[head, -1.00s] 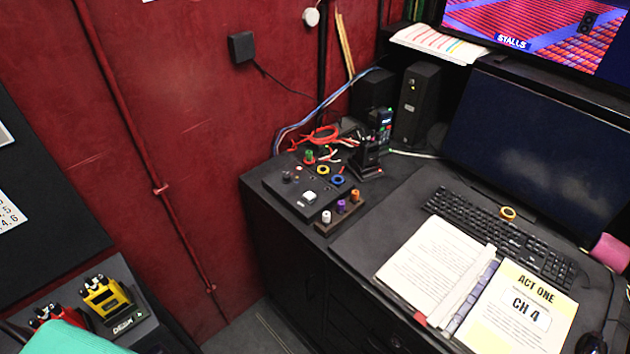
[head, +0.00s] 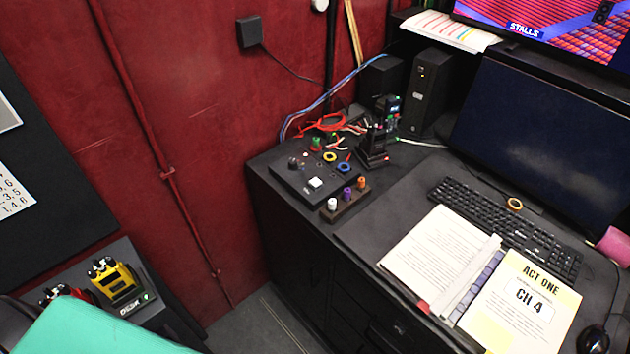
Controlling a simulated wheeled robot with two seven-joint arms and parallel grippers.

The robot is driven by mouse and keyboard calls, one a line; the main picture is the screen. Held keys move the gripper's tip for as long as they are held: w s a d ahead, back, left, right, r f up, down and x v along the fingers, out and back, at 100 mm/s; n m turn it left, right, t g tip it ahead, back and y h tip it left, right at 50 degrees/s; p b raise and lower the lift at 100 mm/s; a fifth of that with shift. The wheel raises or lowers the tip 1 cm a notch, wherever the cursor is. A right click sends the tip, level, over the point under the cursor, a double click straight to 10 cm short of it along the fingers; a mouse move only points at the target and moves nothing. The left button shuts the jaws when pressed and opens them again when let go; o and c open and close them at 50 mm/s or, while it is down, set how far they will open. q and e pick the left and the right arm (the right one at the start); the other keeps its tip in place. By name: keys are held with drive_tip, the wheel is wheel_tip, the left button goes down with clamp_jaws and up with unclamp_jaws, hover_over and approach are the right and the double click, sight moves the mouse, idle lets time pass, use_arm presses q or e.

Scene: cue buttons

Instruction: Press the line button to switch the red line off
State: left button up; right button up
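A dark cue box (head: 313,182) sits at the left end of the black desk in the head view. A white square button (head: 315,183) is on its top face. Small dark knobs or lights stand near its far left edge; they are too small to tell apart, and I cannot read which control is the line button. Yellow and blue rings and a green knob lie at its far side. Neither of my grippers is in view.
A small rack with white, purple and orange pegs (head: 347,198) stands before the box. A handheld radio (head: 379,137) stands behind it. An open binder (head: 482,281), keyboard (head: 505,228) and monitor (head: 545,155) fill the right.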

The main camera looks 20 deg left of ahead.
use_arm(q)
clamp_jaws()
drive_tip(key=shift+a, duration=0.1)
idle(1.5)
